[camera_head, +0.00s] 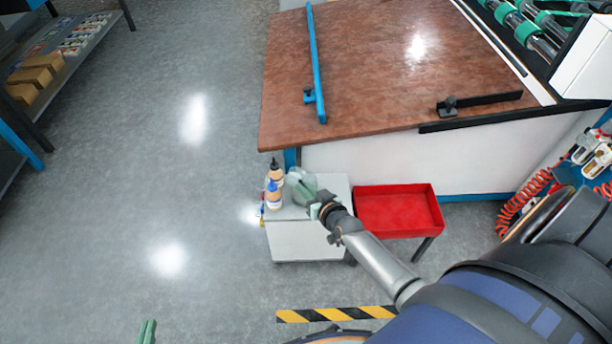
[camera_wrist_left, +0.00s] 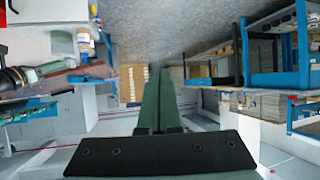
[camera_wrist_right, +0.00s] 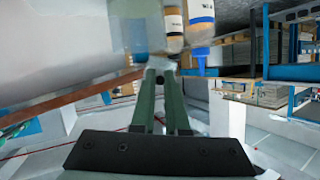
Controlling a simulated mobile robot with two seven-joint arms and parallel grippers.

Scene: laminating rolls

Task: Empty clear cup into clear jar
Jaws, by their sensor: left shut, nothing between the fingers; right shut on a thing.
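My right gripper (camera_head: 318,207) is over the top of a small white cabinet (camera_head: 308,240), shut on a translucent greenish vessel that I take to be the clear cup (camera_head: 303,184). The cup's see-through wall (camera_wrist_right: 146,42) also shows at the fingertips in the right wrist view. A separate clear jar cannot be told apart from it in the head view. My left gripper (camera_head: 147,332) only shows its green fingertips at the bottom edge; in the left wrist view its fingers (camera_wrist_left: 158,78) are together and empty. The contents of the cup cannot be made out.
Two bottles, one with a dark top (camera_head: 276,172) and one with a blue top (camera_head: 273,197), stand on the cabinet just left of the cup. A red tray (camera_head: 398,210) is at the right. A brown-topped table (camera_head: 385,60) is behind.

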